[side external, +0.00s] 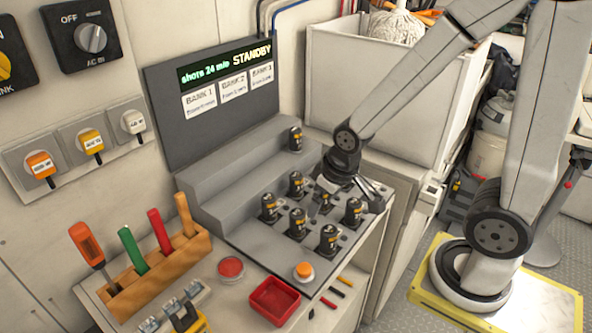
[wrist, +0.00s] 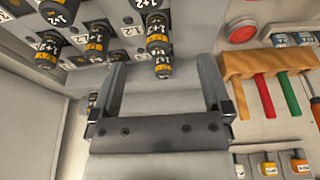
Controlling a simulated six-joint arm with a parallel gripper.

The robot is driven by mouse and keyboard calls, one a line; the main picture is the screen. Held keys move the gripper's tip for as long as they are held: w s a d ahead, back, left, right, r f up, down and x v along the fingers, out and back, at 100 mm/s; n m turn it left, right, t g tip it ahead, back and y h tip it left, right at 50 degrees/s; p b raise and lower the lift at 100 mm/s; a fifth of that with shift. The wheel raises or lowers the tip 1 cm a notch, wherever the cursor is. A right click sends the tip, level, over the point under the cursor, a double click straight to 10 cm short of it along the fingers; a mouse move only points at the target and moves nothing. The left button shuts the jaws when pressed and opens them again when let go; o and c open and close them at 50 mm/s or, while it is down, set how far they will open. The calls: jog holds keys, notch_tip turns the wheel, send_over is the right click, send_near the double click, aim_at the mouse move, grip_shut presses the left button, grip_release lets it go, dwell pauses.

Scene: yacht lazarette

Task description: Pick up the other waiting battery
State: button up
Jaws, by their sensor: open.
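Several black batteries with yellow bands stand upright in the lower deck of the grey stepped charging station (side external: 240,235). One battery (side external: 295,138) stands alone on the upper step. Front batteries include one at the near edge (side external: 329,240) and one to its right (side external: 353,211). My gripper (side external: 348,197) is open and low over the right part of the deck, hiding part of a battery behind its finger. In the wrist view my gripper (wrist: 162,72) has spread, empty fingers. A battery (wrist: 158,60) labelled 1+2 shows between and beyond the fingertips. Which battery is the waiting one, I cannot tell.
The display panel (side external: 215,95) reads STANDBY behind the deck. A wooden rack (side external: 160,270) with colored-handled tools, a red tray (side external: 275,302) and an orange button (side external: 304,270) lie in front. A white bin (side external: 340,85) stands behind my arm.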

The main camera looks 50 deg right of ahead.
jog(key=w+d+f+m+t+h, duration=0.1)
jog(key=w+d+t, duration=0.4)
jog(key=w+d, duration=0.65)
jog(key=t, duration=0.4)
send_near(300, 139)
jog(key=x, duration=0.4)
jog(key=shift+w+f+t, duration=0.1)
jog(key=shift+f+t, duration=0.2)
jog(key=shift+t, duration=0.3)
jog(key=shift+w, duration=0.1)
jog(key=shift+x, duration=1.25)
jog(key=shift+h, duration=0.3)
jog(key=shift+x, duration=2.55)
jog(key=shift+f, duration=0.15)
